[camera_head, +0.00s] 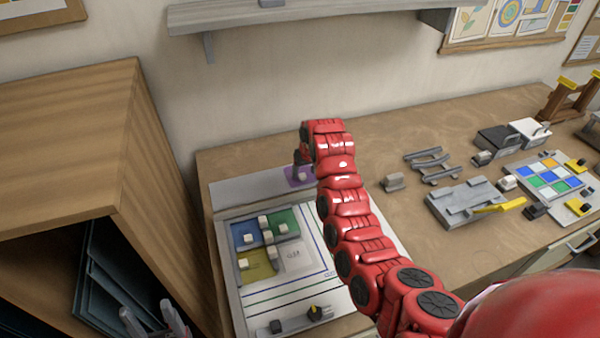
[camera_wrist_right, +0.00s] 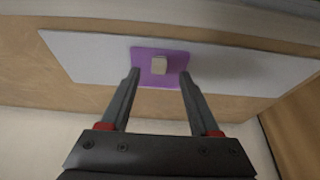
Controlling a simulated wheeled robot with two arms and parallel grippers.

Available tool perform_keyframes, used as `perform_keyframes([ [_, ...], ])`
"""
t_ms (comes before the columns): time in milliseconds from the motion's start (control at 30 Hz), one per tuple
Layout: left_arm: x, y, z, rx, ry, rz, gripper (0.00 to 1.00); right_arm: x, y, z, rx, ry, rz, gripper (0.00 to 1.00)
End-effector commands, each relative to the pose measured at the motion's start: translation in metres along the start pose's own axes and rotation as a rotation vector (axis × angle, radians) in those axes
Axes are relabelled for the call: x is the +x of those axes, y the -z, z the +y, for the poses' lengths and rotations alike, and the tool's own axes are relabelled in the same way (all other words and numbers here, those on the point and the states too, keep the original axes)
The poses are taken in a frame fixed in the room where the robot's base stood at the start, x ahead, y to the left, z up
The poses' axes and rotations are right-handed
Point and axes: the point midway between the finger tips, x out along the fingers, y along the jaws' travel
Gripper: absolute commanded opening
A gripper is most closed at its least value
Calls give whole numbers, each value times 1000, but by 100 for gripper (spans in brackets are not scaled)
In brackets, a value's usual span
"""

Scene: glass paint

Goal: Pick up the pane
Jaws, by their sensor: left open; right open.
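The purple pane (camera_head: 290,182) lies on a pale grey strip at the back left of the bench, partly hidden by my right arm. In the right wrist view the pane (camera_wrist_right: 145,57) shows flat, with a small beige block-like knob (camera_wrist_right: 159,67) at its middle. My right gripper (camera_wrist_right: 159,74) is open, its fingertips on either side of the knob in the picture; I cannot tell whether they are level with it. In the head view it is mostly hidden behind my arm. My left gripper (camera_head: 147,309) is open and empty at the lower left, far from the pane.
A board (camera_head: 231,297) with blue, green and yellow panes and a clear one lies in front of the grey strip (camera_head: 240,190). A wooden cabinet (camera_head: 60,150) stands left. A grey fixture (camera_head: 463,203) and a coloured-square panel lie right. A wall shelf (camera_head: 300,14) hangs above.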

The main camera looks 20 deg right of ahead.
Motion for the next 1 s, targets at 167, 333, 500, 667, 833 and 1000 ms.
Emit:
perform_keyframes([
  [167, 16, 3, -1, 0, 0, 0, 62, 15, 3, 2, 0, -1, -2, 62],
  [333, 19, 3, -1, 0, 0, 0, 62, 30, 3, 1, -1, -1, 0, 62],
  [500, 20, 3, -1, 0, 0, 0, 62, 36, 2, 1, 0, 0, -1, 62],
  [667, 20, 3, -1, 0, 0, 0, 62, 36, 2, 1, 1, 0, 1, 62],
  [833, 20, 3, -1, 0, 0, 0, 62, 36, 2, 1, 0, 0, 1, 41],
  [1000, 20, 3, -1, 0, 0, 0, 62, 36, 2, 1, 0, 0, 1, 10],
])
